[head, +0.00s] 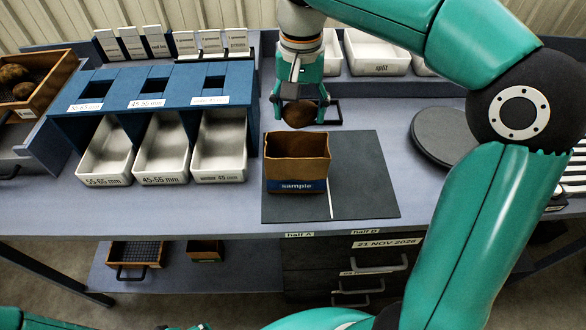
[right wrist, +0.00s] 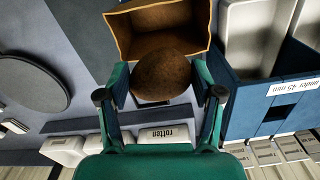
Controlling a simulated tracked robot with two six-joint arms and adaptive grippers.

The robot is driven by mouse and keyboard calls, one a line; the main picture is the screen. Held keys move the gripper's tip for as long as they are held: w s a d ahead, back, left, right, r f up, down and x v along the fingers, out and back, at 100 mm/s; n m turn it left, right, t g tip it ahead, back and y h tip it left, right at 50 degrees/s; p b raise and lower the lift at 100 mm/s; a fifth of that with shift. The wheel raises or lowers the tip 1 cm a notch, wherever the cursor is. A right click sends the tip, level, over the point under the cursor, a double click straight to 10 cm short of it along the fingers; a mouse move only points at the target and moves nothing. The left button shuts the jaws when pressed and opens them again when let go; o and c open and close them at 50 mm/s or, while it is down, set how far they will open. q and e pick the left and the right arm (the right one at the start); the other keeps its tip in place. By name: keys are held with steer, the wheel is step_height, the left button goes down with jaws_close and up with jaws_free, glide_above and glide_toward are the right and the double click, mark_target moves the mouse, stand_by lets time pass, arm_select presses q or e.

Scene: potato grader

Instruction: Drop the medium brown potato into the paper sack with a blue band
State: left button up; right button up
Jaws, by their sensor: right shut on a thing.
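The medium brown potato (head: 299,114) is held between the fingers of my right gripper (head: 300,103), which is shut on it. In the right wrist view the potato (right wrist: 162,74) sits between both fingertips, with the sack behind it. The open paper sack (head: 297,158) is brown, with a blue band marked "sample", and stands upright on a dark mat. The potato is above and just behind the sack's far rim in the head view. The sack (right wrist: 120,36) also shows in the right wrist view, its inside partly hidden by the potato. My left gripper is not clearly in view.
The dark mat (head: 364,180) has a white line and free room right of the sack. White trays (head: 164,147) under a blue sizing stand (head: 160,82) lie to the left. A round dark plate (head: 440,137) is to the right. White bins (head: 376,52) stand behind.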

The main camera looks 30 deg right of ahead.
steer(key=o, duration=1.4)
steer(key=shift+r, duration=0.1)
step_height(320, 180, up, 10)
steer(key=shift+w+f, duration=0.1)
steer(key=shift+w, duration=0.05)
steer(key=shift+r, duration=0.9)
